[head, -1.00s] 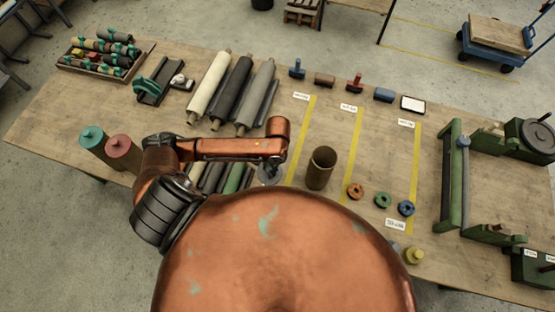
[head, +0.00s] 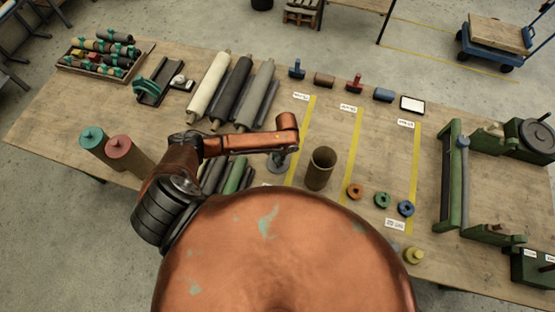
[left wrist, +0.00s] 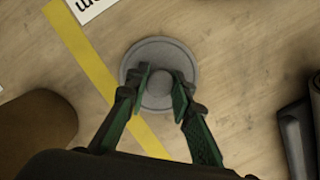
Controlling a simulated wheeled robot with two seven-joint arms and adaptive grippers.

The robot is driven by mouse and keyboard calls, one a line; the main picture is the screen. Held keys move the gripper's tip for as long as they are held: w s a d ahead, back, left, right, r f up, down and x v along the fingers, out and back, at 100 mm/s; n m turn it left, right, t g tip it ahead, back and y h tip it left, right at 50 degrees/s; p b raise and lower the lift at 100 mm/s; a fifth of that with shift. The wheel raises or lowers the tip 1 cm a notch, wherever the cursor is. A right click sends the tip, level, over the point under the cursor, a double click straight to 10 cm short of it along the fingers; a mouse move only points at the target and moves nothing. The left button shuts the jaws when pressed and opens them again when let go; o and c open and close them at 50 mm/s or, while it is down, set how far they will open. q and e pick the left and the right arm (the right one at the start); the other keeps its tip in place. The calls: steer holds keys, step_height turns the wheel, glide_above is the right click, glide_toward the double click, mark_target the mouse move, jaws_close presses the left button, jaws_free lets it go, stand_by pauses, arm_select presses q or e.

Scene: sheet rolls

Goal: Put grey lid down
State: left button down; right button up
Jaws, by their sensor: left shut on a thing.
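The grey lid (left wrist: 160,48) is a round disc with a knob in its middle. In the left wrist view my left gripper (left wrist: 160,84) is shut on the knob, one green finger on each side. In the head view the lid (head: 277,168) shows below my left gripper (head: 281,153), just left of the open brown tube (head: 319,170). The lid looks level over bare wood beside a yellow line; I cannot tell whether it touches the table. My right gripper is out of view.
Yellow lines (head: 350,153) mark table strips. Orange, green and blue rings (head: 382,200) lie to the right. Several rolls (head: 233,90) lie behind and left of the lid. A green stand (head: 452,180) is at the right. The strip behind the tube is clear.

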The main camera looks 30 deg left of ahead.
arm_select(q)
steer(key=c, duration=1.7)
jaws_free()
steer(key=shift+f, duration=0.1)
steer(key=r, duration=0.4)
steer(key=w+r, duration=0.1)
steer(key=r, duration=0.3)
steer(key=d+r, duration=0.1)
steer(key=r, duration=0.3)
steer(key=shift+w+r, duration=0.1)
steer(key=shift+w, duration=0.2)
